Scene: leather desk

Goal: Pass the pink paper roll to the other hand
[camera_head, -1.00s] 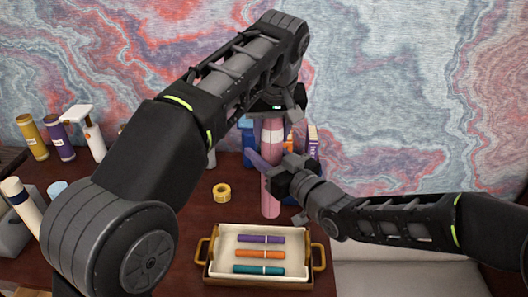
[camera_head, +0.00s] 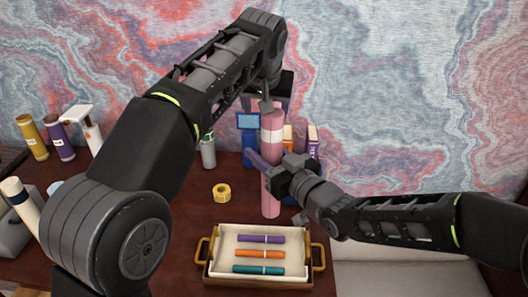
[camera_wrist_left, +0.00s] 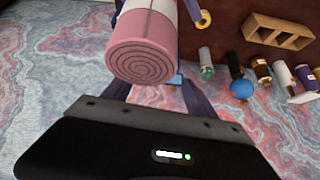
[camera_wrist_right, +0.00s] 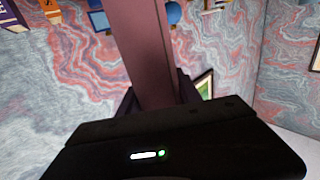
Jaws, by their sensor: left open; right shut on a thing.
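The pink paper roll (camera_head: 271,190) stands upright in the air or just over the desk behind the tray, with a pale band near its top. I cannot tell if its base touches the desk. My right gripper (camera_head: 268,166) is shut on its middle from the right; the roll also fills the space between the fingers in the right wrist view (camera_wrist_right: 143,45). My left gripper (camera_head: 268,102) is open at the roll's top end, not holding it. In the left wrist view the roll's spiral end (camera_wrist_left: 143,62) shows close, by the open fingers.
A handled tray (camera_head: 208,265) with purple, orange and teal rolls lies in front. A yellow tape ring (camera_head: 221,192) sits left of the pink roll. Bottles (camera_head: 60,141) stand at the back left, a grey-green bottle (camera_head: 208,152) and boxes (camera_head: 312,142) behind.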

